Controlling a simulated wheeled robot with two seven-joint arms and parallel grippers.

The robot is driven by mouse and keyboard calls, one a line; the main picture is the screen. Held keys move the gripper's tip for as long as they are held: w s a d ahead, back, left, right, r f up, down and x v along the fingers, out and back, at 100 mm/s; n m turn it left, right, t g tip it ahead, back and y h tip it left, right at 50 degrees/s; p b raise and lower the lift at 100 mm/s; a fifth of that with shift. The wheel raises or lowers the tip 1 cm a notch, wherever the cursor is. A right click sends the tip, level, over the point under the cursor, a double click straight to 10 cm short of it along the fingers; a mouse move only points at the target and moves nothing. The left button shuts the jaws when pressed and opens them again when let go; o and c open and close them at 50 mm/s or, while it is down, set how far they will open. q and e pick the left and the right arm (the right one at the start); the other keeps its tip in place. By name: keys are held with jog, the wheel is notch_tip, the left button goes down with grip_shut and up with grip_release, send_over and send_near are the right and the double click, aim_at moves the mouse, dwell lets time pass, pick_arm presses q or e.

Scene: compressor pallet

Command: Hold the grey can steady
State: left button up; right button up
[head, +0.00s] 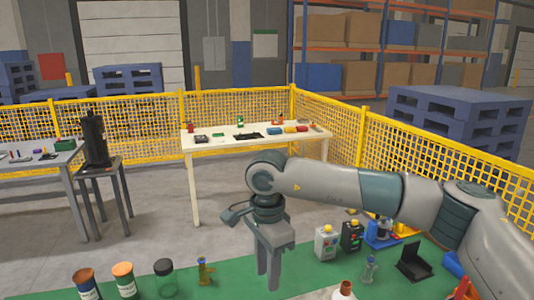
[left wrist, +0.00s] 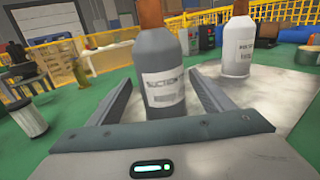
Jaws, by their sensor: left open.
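The grey can (left wrist: 162,82) stands upright in the left wrist view, with a white label and an orange-brown top cut off by the upper edge. My left gripper (left wrist: 160,100) is open, with one finger on each side of the can. Whether either finger touches it I cannot tell. I do not make out the grey can or my left gripper in the head view. My right gripper (head: 269,270) points down above the green surface in the head view, with nothing seen in it; its finger gap is unclear.
A white bottle (left wrist: 238,48) stands behind the can, to its right. A grey jug (head: 325,242) and black jug (head: 351,236) stand right of my right gripper.

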pick_arm(q)
jog(key=v, duration=1.1)
jog(key=shift+a+f, duration=0.1)
jog(key=shift+a, duration=0.05)
jog(key=shift+w, duration=0.1)
